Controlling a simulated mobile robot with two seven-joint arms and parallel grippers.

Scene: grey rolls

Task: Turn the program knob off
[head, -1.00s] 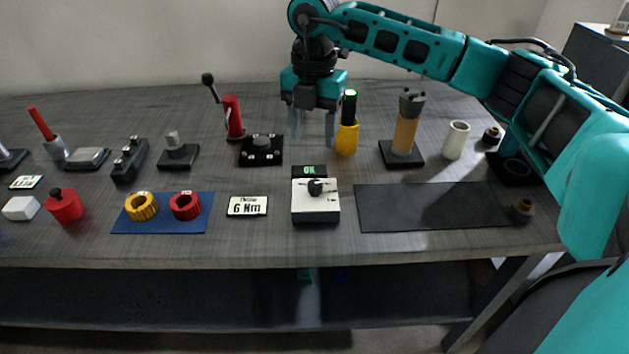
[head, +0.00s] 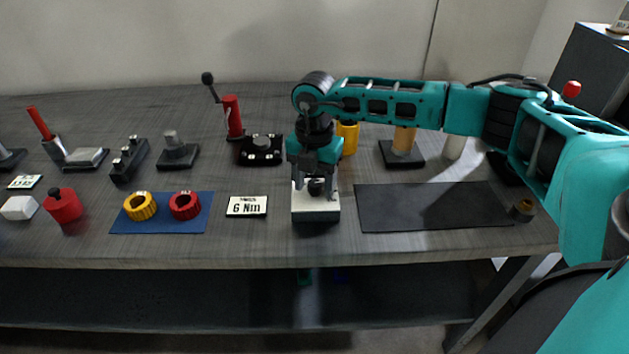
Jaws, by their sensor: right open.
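The program knob (head: 316,187) is a small black knob on top of a white box with a dark base (head: 316,214), at the middle of the bench near its front. My right gripper (head: 316,186) is open, pointing down over the box, with its fingers on either side of the knob. I cannot tell whether the fingers touch it. The small display behind the knob is hidden by my gripper. My left gripper is not in view.
A blue mat (head: 163,212) holds a yellow and a red ring. A black block (head: 261,150) and a yellow holder (head: 348,138) stand behind.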

